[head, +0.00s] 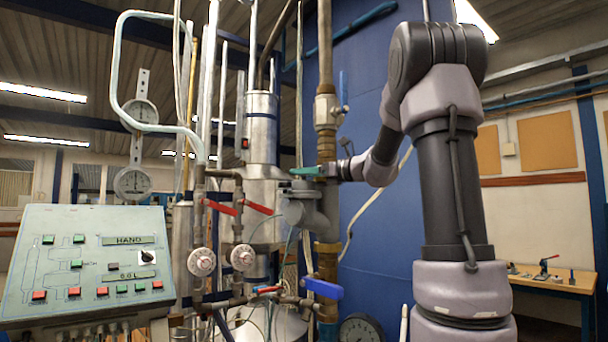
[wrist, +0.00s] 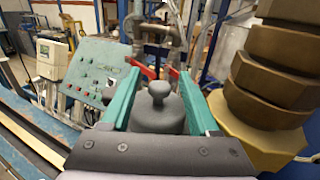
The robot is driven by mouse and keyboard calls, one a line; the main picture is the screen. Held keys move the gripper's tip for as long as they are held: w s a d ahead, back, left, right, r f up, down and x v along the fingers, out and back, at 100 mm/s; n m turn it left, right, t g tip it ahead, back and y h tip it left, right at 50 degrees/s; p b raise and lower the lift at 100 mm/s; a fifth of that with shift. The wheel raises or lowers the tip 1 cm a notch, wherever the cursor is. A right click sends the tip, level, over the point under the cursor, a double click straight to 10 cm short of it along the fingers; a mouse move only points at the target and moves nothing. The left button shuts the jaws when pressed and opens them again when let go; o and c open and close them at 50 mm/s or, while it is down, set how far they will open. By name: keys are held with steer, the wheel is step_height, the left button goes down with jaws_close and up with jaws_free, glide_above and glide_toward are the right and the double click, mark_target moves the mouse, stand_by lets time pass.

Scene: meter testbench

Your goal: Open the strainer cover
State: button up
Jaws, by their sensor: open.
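The strainer cover (wrist: 158,112) is a grey rounded cap with a small knob on top. In the wrist view it sits between the two teal fingers of my gripper (wrist: 159,75). The fingers are apart, with visible space on both sides of the knob. In the head view my gripper (head: 306,171) reaches in from the right, at the top of the grey strainer body (head: 308,213) on the brass pipe. The cover is hard to make out there, and contact with the fingers cannot be told.
Brass pipe fittings (wrist: 275,75) stand close to the right finger in the wrist view. Red valve handles (head: 222,208) and a blue handle (head: 323,288) are nearby. A control panel (head: 60,250) stands at the left. Thin hoses and pipes crowd the area around the strainer.

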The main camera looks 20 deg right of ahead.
jaws_close()
stand_by(1.3)
